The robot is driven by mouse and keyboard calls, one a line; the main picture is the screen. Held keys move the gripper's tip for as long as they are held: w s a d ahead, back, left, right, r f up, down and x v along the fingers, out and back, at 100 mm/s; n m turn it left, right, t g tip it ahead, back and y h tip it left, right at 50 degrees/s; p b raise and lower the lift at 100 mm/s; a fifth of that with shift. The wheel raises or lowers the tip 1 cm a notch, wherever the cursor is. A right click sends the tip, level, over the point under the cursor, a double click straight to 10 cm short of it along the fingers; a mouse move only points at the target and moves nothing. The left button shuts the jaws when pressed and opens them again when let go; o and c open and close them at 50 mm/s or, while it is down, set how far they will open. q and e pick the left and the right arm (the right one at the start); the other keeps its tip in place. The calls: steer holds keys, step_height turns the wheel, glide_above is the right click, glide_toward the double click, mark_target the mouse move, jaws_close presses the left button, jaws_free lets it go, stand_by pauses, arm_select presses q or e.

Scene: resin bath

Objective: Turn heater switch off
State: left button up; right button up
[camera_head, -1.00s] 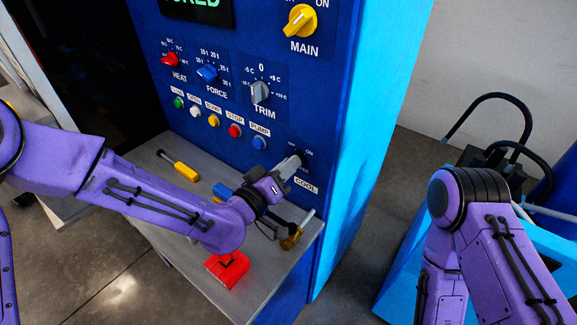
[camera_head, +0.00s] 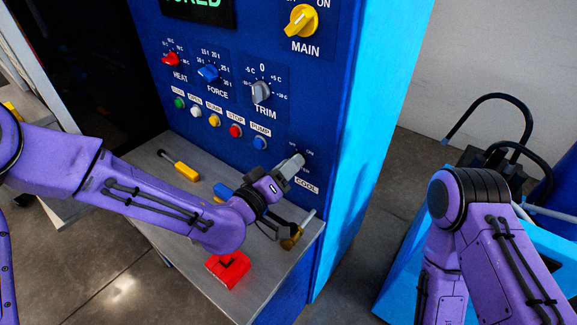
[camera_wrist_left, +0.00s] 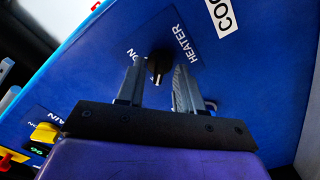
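The heater switch (camera_wrist_left: 158,64) is a dark knob on the blue panel, with the words HEATER and ON beside it in the left wrist view. My left gripper (camera_wrist_left: 158,78) is open, with one finger on each side of the knob and visible gaps between. In the head view my left gripper (camera_head: 291,165) is at the panel's lower right, above the COOL label, and it hides the knob. The OFF and ON marks show just above its fingers. My right arm shows at the right, but its gripper is out of view.
Above are the yellow MAIN switch (camera_head: 301,21), the grey TRIM knob (camera_head: 261,92) and the blue PUMP button (camera_head: 260,142). A metal shelf (camera_head: 150,150) below holds a yellow-handled tool (camera_head: 180,166) and a red block (camera_head: 227,270).

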arm_select(q)
steer(key=p+v, duration=0.3)
steer(key=v, duration=0.7)
steer(key=shift+s+a+p, duration=0.2)
steer(key=shift+s+p, duration=0.05)
steer(key=shift+p, duration=0.15)
steer(key=shift+d, duration=0.1)
